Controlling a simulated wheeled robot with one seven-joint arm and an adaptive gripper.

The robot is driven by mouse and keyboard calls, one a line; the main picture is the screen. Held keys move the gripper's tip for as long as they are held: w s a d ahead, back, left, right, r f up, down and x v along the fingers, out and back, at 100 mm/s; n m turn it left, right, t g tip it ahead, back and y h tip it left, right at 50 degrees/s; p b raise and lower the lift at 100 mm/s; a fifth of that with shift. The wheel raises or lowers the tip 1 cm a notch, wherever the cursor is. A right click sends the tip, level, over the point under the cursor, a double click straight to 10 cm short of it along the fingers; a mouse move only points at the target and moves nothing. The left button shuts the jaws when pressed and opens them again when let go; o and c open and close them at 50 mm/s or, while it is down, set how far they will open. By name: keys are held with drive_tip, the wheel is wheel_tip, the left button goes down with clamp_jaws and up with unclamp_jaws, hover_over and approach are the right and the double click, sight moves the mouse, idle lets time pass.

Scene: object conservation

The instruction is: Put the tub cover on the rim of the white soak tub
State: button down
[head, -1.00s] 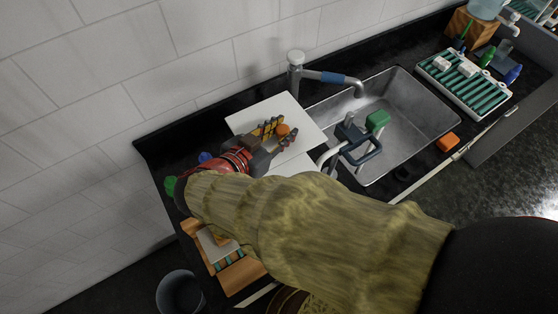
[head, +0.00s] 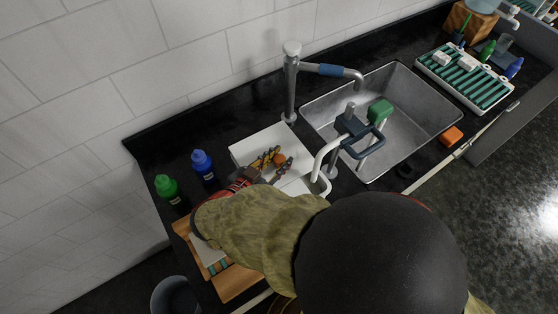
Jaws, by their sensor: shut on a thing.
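The tub cover is a flat white square panel (head: 258,146) with an orange knob (head: 279,158) near its middle. My gripper (head: 276,164) is shut on the knob, its dark fingers on either side of it. The cover lies over the counter left of the sink. A white surface at its lower right, apparently the white soak tub (head: 312,184), shows only in part; my arm and the cover hide the rest. I cannot tell whether the cover touches the tub's rim.
A grey tap (head: 291,85) stands behind the cover. A metal sink (head: 415,112) holds a green-topped item. A blue bottle (head: 203,166) and green bottle (head: 168,188) stand left. A wooden tray (head: 232,283) lies in front and a bin (head: 172,297) stands below.

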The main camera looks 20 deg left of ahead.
sight(276, 162)
drive_tip(key=shift+f, duration=0.4)
drive_tip(key=c, duration=1.5)
unclamp_jaws()
drive_tip(key=shift+r, duration=0.1)
drive_tip(key=shift+r, duration=0.3)
drive_tip(key=p+v, duration=0.2)
drive_tip(key=v, duration=0.5)
drive_tip(key=shift+s+r, duration=0.15)
drive_tip(key=shift+s, duration=0.1)
drive_tip(key=shift+w, duration=0.1)
